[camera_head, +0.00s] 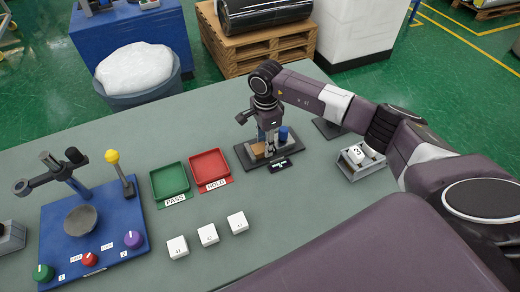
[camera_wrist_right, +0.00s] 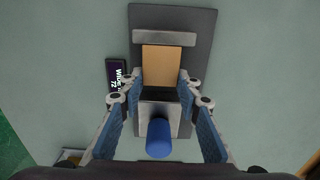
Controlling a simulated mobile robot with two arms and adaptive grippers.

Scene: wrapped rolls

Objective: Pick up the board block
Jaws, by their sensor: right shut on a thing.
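The tan block, which I take to be the board block (camera_wrist_right: 162,65), lies on the dark base of a small fixture in the right wrist view. It also shows below my right gripper in the head view (camera_head: 259,152). My right gripper (camera_wrist_right: 156,80) points down over the fixture, with a finger on each side of the tan block's near end. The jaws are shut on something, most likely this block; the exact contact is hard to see. My left gripper is not in view.
The fixture has a grey end bar (camera_wrist_right: 164,38), a blue knob (camera_wrist_right: 158,138) and a small display (camera_wrist_right: 118,76) beside it. On the grey table are a green tray (camera_head: 170,181), a red tray (camera_head: 209,166), several white cubes (camera_head: 207,234) and a blue control board (camera_head: 95,245).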

